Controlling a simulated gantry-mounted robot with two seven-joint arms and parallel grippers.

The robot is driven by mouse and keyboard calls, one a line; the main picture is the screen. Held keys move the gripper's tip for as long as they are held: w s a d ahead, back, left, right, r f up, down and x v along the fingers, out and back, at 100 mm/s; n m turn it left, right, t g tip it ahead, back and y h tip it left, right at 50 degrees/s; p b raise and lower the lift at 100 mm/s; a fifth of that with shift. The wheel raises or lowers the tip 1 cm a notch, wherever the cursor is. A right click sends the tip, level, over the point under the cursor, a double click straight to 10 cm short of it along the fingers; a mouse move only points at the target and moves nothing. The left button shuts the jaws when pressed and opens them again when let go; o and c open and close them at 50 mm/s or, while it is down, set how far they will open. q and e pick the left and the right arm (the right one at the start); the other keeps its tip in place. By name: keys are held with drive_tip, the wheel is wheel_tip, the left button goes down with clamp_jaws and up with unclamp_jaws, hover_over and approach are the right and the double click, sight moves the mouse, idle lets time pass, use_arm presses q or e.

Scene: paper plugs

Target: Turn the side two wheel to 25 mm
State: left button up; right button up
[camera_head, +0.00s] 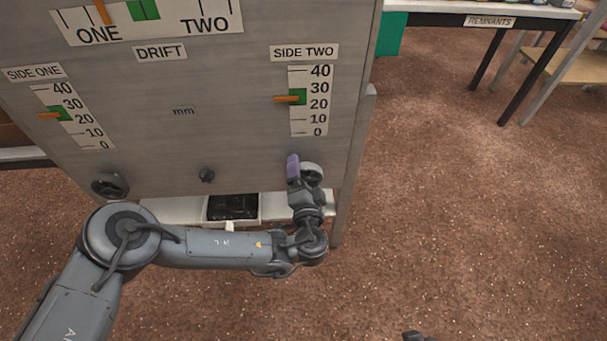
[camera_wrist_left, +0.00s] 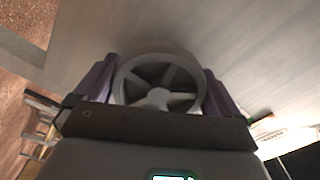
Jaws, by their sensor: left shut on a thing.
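The side two wheel (camera_head: 312,172) is a grey spoked handwheel low on the panel's right side. It also shows in the left wrist view (camera_wrist_left: 158,86), between the purple fingers. My left gripper (camera_head: 301,168) is shut on its rim, with a finger on either side. The side two scale (camera_head: 310,102) runs from 0 to 40. Its orange pointer (camera_head: 288,99) stands between 20 and 30, at the green band (camera_head: 298,96). A small dark part at the bottom edge of the head view seems to be my right gripper (camera_head: 415,336); its fingers cannot be made out.
The grey panel (camera_head: 220,130) also carries the side one wheel (camera_head: 110,186), a small dark knob (camera_head: 207,175) and the side one scale (camera_head: 72,115). A table labelled REMNANTS (camera_head: 440,19) stands at the back right. The brown floor (camera_head: 470,210) on the right is clear.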

idle(0.4)
use_arm(q)
drive_tip(key=o, duration=0.6)
drive_tip(key=shift+s, duration=0.1)
drive_tip(key=shift+s+d+r+p, duration=0.15)
drive_tip(key=shift+s+p, duration=0.2)
drive_tip(key=shift+s, duration=0.1)
drive_tip(key=s+p, duration=0.1)
drive_tip(key=s, duration=0.1)
drive_tip(key=s+p, duration=0.1)
drive_tip(key=s, duration=0.1)
drive_tip(key=shift+d+r, duration=0.15)
drive_tip(key=shift+d, duration=0.05)
approach(305, 179)
drive_tip(key=shift+w+a+f, duration=0.15)
drive_tip(key=shift+w+f, duration=0.05)
drive_tip(key=shift+w, duration=0.1)
